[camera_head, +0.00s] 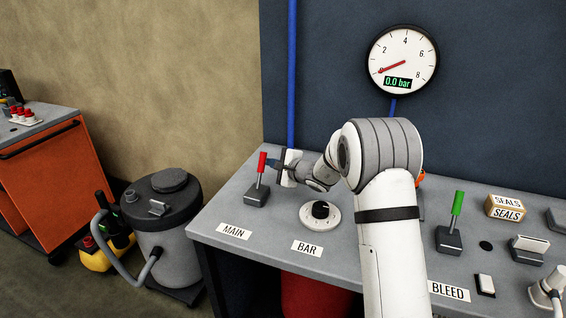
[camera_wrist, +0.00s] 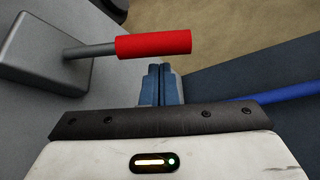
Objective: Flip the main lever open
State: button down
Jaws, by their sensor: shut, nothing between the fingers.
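The main lever has a red grip (camera_head: 262,162) on a thin rod rising from a grey base block (camera_head: 257,195), behind the MAIN label (camera_head: 234,231) at the bench's left end. In the wrist view the red grip (camera_wrist: 153,44) lies across the picture just beyond my fingertips, with the grey base (camera_wrist: 45,50) at upper left. My gripper (camera_head: 272,163) is close to the right of the red grip in the head view. Its blue fingers (camera_wrist: 161,72) are together and hold nothing. I cannot tell whether they touch the grip.
The BAR dial (camera_head: 320,214) sits right of the lever. A green lever (camera_head: 456,203), a SEALS box (camera_head: 506,207) and the BLEED label (camera_head: 449,291) are farther right. A blue pipe (camera_head: 292,80) runs up the wall behind. The gauge (camera_head: 402,60) reads 0.0 bar. A grey vacuum drum (camera_head: 163,225) stands left of the bench.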

jog(key=shift+s+a+r, duration=0.15)
jog(key=shift+s+a, duration=0.15)
jog(key=shift+s, duration=0.05)
